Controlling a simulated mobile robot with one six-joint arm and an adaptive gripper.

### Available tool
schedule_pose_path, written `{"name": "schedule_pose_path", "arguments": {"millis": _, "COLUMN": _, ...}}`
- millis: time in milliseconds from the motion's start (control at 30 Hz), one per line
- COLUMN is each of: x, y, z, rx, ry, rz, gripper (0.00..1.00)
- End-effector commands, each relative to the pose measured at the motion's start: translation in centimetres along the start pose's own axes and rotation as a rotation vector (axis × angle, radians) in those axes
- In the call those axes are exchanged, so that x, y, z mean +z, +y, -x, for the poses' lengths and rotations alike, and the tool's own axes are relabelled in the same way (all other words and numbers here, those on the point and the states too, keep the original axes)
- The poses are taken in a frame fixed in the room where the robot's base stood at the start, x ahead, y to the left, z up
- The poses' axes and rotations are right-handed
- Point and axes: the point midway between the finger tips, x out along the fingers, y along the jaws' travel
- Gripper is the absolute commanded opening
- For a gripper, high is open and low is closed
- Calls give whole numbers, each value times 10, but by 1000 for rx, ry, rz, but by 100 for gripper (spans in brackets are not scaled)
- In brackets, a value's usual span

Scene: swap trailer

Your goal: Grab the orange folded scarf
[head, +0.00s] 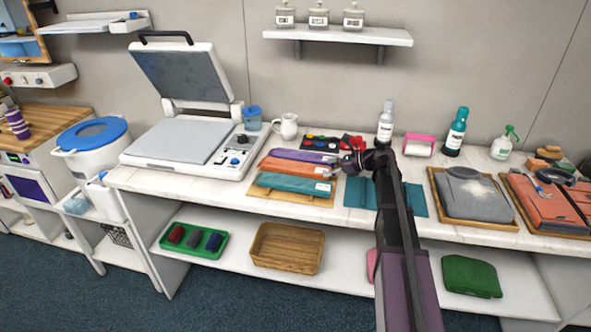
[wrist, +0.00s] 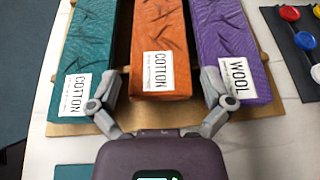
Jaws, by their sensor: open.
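The orange folded scarf (head: 297,169) lies on a wooden board between a teal folded scarf (head: 290,183) and a purple folded scarf (head: 303,156). In the wrist view the orange scarf (wrist: 160,50) is in the middle and carries a white "COTTON" label. The teal scarf (wrist: 88,55) is on its left, also labelled "COTTON", and the purple scarf (wrist: 232,50) on its right is labelled "WOOL". My gripper (wrist: 157,88) is open, its fingers spread to either side of the orange scarf's near end. The fingertips overlap the edges of the neighbouring scarves in the picture; I cannot tell whether they touch.
The wooden board (head: 262,192) lies on the white counter. A heat press (head: 185,140) stands at the left. A teal mat (head: 358,194) lies to the right of the board, and a tray with a grey garment (head: 470,195) is farther right. Paint pots (wrist: 290,13) lie beside the purple scarf.

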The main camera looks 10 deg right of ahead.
Motion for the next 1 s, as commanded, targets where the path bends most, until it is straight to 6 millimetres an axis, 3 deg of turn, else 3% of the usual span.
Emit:
{"name": "schedule_pose_path", "arguments": {"millis": 500, "x": 5, "y": 2, "z": -47, "rx": 1, "ry": 0, "rz": 0, "gripper": 100}}
{"name": "schedule_pose_path", "arguments": {"millis": 1000, "x": 7, "y": 2, "z": -52, "rx": 0, "ry": 0, "rz": 0, "gripper": 100}}
